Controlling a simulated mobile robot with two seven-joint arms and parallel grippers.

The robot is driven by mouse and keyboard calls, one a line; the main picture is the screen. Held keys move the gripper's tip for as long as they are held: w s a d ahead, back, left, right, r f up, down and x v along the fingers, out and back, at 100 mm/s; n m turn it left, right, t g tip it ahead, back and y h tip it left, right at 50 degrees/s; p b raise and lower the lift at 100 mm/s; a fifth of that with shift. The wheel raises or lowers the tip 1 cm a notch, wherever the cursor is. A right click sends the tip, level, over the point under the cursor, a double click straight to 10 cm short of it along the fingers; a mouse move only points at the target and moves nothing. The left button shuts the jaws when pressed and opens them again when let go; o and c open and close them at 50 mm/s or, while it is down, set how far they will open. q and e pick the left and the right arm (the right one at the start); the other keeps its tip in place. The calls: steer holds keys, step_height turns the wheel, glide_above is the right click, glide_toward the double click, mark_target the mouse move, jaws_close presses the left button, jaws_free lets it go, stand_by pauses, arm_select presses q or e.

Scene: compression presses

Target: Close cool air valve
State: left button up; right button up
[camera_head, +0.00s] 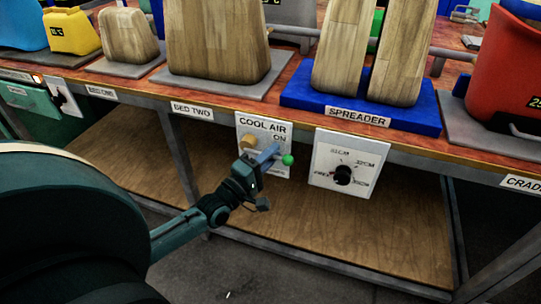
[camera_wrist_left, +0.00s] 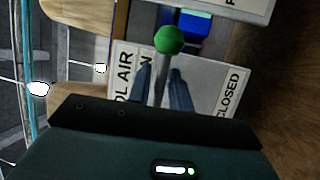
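The cool air valve panel (camera_head: 242,126) is a white plate on the table's front edge, with a brass-coloured part (camera_head: 248,143) and a lever ending in a green ball knob (camera_head: 288,160). The lever points to the right in the head view. In the wrist view the green knob (camera_wrist_left: 168,39) and its grey shaft show before the panel (camera_wrist_left: 208,97), which reads CLOSED on the right. My left gripper (camera_head: 268,157) is at the lever. Its fingers (camera_wrist_left: 162,80) stand apart on both sides of the shaft, with small gaps visible. My right gripper is not in view.
A second white panel with a black dial (camera_head: 343,174) is right of the valve. The table (camera_head: 270,100) above carries wooden blocks, a blue spreader base (camera_head: 300,94) and a red container (camera_head: 505,75). A wooden lower shelf (camera_head: 340,245) lies below.

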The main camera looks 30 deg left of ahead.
arm_select(q)
jaws_close()
stand_by(0.4)
